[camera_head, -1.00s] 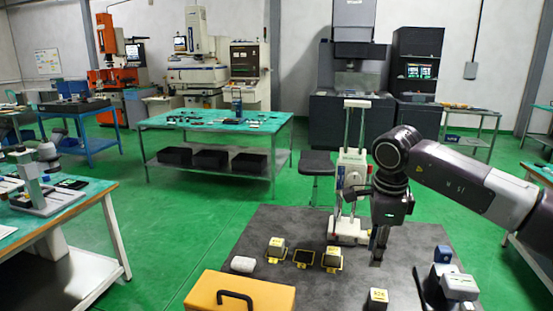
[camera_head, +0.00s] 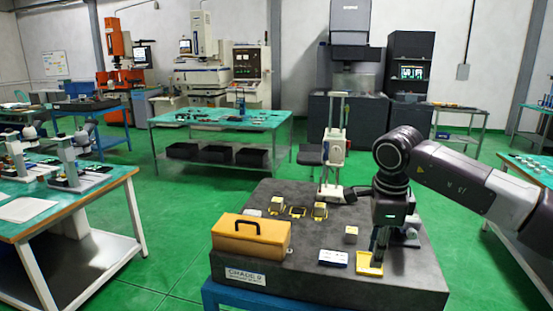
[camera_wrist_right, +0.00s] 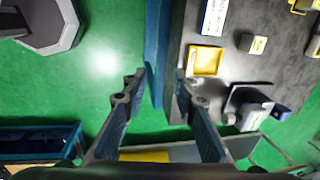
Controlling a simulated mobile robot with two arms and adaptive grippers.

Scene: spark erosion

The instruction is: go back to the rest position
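My right gripper (camera_head: 378,256) points down at the front right of the dark granite table (camera_head: 310,285) in the head view. In the right wrist view its two fingers (camera_wrist_right: 160,82) are spread apart with nothing between them. The table's edge and the green floor show beneath them. A yellow tray (camera_wrist_right: 206,60) lies on the table beside the fingers; it also shows in the head view (camera_head: 370,267). My left gripper is in neither view.
A yellow case (camera_head: 250,238), small blocks (camera_head: 351,234), a white-and-blue box (camera_head: 333,259) and a white stand (camera_head: 336,150) are on the granite table. A green-topped table (camera_head: 50,215) stands left. Green floor (camera_head: 175,240) is open between.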

